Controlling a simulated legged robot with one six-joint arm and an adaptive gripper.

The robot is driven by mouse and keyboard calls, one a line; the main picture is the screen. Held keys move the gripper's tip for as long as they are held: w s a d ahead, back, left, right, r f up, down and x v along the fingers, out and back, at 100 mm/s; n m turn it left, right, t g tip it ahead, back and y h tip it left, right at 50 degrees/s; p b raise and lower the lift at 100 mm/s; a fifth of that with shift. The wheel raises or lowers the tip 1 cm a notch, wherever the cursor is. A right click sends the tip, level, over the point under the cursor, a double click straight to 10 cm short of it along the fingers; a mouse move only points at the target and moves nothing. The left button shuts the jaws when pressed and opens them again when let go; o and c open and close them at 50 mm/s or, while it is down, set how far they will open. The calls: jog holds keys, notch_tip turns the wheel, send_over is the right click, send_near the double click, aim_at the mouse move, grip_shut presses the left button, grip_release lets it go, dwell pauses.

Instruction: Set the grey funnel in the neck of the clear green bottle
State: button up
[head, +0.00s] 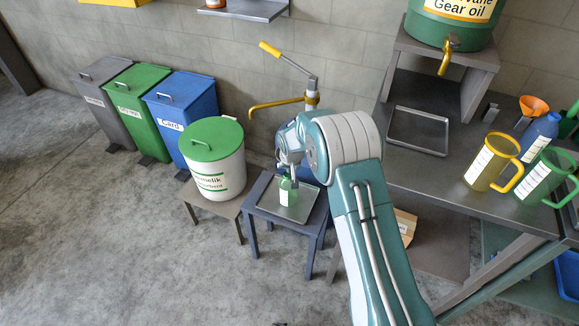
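A small green bottle (288,193) with a white label stands on a metal tray (308,206) on a low dark stool. My gripper (290,168) points down right at the top of this bottle. The arm and fingers cover the bottle's neck, so I cannot tell whether they touch it. I cannot make out the grey funnel for certain; anything between the fingers is too small and hidden to tell. Whether the fingers are open or shut does not show.
A yellow pump spout (275,105) reaches out just behind my gripper. A white drum (214,165) with a green lid stands to the left. The right bench holds an empty tray (418,131), an orange funnel (533,105) and several jugs. The floor at front left is clear.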

jog(key=shift+a+f, duration=0.1)
jog(key=shift+a, duration=0.1)
dwell(0.5)
jog(key=shift+f, duration=2.6)
dwell(2.7)
jog(key=o, duration=1.4)
